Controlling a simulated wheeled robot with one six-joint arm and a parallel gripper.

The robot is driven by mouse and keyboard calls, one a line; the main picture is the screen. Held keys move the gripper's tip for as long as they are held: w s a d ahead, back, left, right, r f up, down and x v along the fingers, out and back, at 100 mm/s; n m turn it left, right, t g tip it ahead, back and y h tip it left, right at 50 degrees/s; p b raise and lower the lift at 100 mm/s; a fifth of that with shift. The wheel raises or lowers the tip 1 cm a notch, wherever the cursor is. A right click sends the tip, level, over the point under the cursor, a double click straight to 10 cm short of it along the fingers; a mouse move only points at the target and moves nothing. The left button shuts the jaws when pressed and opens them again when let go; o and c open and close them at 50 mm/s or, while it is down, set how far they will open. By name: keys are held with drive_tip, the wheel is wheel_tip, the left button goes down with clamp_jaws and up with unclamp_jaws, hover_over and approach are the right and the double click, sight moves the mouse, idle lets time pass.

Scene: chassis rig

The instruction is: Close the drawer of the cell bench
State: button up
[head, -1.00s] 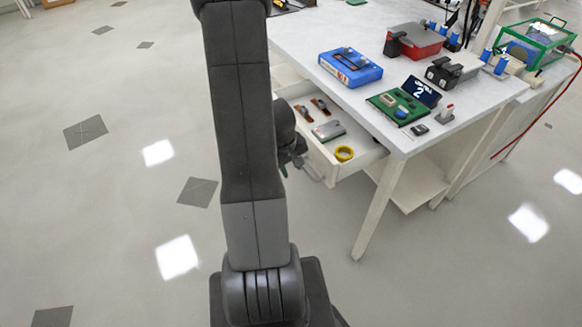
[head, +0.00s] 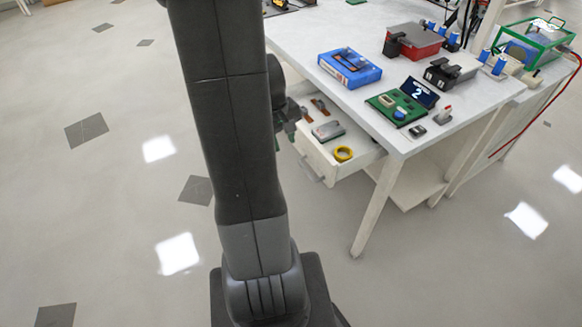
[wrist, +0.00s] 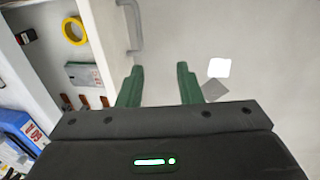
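The cell bench drawer (head: 326,163) stands pulled out from under the white bench top (head: 390,128). Its front panel and grey bar handle (head: 311,170) face the lower left. In the wrist view the drawer front (wrist: 100,40) runs down the left side, with the handle (wrist: 134,26) beyond my fingertips. My gripper (wrist: 158,70) is open with two green fingers apart and nothing between them. Its left finger is close to the drawer front; I cannot tell whether they touch. In the head view my arm hides part of the gripper and the drawer's far left end.
The drawer holds a yellow tape ring (head: 343,154), a grey case (head: 328,131) and orange-brown tools (head: 319,106). On the bench top are a blue box (head: 350,68), a green board (head: 400,108) and a red box (head: 414,40). A bench leg (head: 377,207) stands right of the drawer. The floor in front is clear.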

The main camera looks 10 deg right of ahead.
drive_tip(key=b, duration=0.8)
approach(306, 170)
drive_tip(key=f, duration=0.2)
drive_tip(key=f+b, duration=0.1)
drive_tip(key=f, duration=0.2)
drive_tip(key=d+f, duration=0.1)
drive_tip(key=f, duration=0.1)
drive_tip(key=shift+w+d+f+b, duration=0.15)
drive_tip(key=shift+w+f+b, duration=0.1)
drive_tip(key=shift+f+b, duration=0.15)
clamp_jaws()
